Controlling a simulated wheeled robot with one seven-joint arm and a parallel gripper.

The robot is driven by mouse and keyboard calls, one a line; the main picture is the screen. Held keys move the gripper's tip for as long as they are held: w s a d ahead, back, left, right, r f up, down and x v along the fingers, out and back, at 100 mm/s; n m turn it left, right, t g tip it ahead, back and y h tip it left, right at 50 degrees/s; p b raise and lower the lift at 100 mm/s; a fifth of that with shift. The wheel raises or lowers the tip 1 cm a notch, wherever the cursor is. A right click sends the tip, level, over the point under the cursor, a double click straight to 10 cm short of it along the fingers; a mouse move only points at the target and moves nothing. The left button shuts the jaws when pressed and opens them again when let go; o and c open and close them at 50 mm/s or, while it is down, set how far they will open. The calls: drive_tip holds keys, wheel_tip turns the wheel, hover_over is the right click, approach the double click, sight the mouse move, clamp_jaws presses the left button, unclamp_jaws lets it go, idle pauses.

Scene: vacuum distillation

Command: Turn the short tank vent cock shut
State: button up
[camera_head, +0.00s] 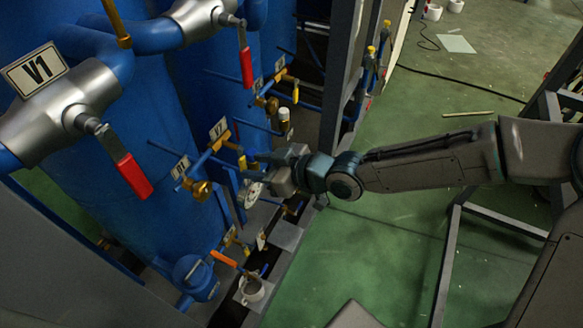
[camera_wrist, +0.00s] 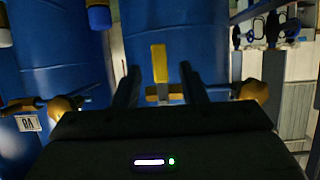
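My gripper (camera_head: 258,167) reaches in from the right to the small valves on the blue tanks in the head view. In the wrist view my gripper (camera_wrist: 160,80) is open, with its two dark fingers apart. A cock with a yellow lever (camera_wrist: 159,62) shows between the fingers, its lever pointing up in the picture. I see a gap on each side of the lever and no clear contact. I cannot tell from a label whether this is the short tank vent cock. In the head view the fingertips partly hide the fittings near the V7 tag (camera_head: 218,128).
A large V1 valve with a red lever (camera_head: 132,176) stands at left, another red lever (camera_head: 246,67) above. Brass fittings (camera_head: 202,190) and thin blue pipes crowd the gripper. Green floor (camera_head: 350,250) is open at right.

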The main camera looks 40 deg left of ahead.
drive_tip(key=p+v, duration=0.1)
drive_tip(key=v, duration=0.8)
drive_tip(key=shift+f, duration=0.1)
idle(0.5)
